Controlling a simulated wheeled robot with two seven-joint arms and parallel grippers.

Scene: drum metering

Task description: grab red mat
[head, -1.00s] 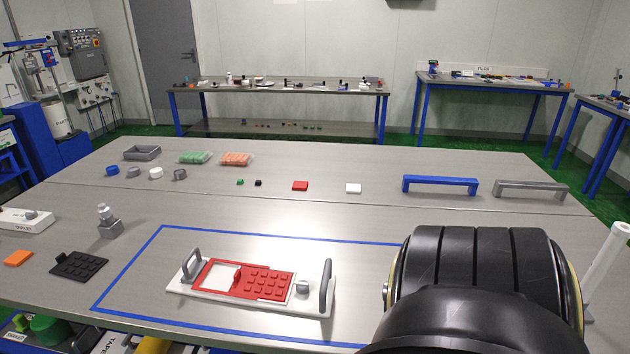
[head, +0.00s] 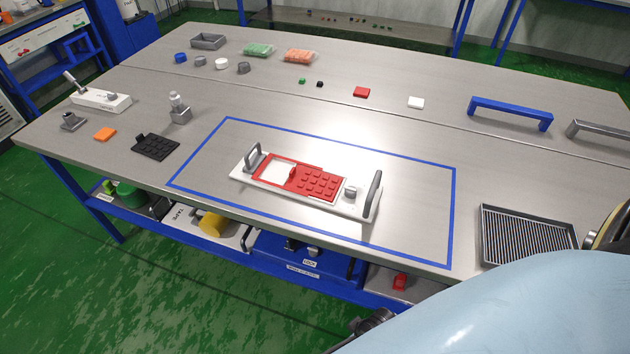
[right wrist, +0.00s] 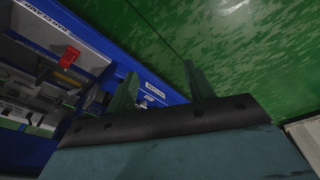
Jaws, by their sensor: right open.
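A red mat (head: 318,184) with raised square buttons lies on the right part of a white plate (head: 240,182) with grey upright handles at both ends. A red frame around a pale opening adjoins it on the left. The plate sits inside a blue taped rectangle (head: 312,140) on the table. My right gripper (right wrist: 160,88) shows in the right wrist view, with its two fingers apart and nothing between them. It is in front of the table's lower shelf, over the green floor, away from the mat. My left gripper is not in view.
A black button mat (head: 155,146) and an orange block (head: 105,134) lie left of the tape. A ribbed dark tray (head: 525,238) is at the right. A blue-edged shelf (head: 310,270) runs below.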

